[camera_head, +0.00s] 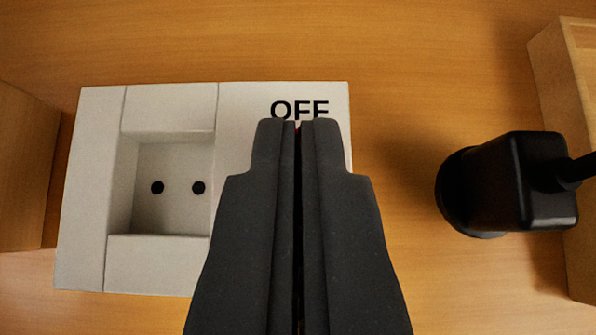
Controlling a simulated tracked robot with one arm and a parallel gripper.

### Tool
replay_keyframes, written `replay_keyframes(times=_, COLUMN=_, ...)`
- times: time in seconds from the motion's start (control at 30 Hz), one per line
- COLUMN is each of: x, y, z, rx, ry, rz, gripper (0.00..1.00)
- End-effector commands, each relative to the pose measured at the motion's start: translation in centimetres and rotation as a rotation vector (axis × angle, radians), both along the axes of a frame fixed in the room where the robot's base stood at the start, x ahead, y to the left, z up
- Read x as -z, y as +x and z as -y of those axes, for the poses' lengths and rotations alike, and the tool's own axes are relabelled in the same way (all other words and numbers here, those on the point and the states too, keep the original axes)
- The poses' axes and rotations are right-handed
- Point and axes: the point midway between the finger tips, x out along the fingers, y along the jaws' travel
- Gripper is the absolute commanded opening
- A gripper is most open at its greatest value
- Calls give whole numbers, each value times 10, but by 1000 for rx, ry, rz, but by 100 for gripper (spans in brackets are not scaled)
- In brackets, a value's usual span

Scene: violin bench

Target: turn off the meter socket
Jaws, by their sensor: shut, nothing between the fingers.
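The white meter socket (85,200) lies on the wooden surface at left centre. Its recessed outlet with two dark holes (178,188) is on its left half and has no plug in it. The right half carries the black label "OFF" (299,110). My gripper (297,124) is shut and empty, with its fingertips in front of the right half just below the label. The fingers hide most of that half, so any switch there is covered. I cannot tell whether the fingertips touch the socket.
A black plug (515,185) with a cable stands to the right, apart from the socket. A wooden block (25,165) is at the left edge, and a wooden box (560,100) is at the right edge. Bare wood (400,50) lies above and between them.

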Motion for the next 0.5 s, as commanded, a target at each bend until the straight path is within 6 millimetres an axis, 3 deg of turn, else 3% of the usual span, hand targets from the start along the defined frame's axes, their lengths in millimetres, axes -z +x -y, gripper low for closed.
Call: replay_keyframes(times=0.5, x=-4, y=13, z=0, rx=0, ry=0, rz=-1, gripper=0)
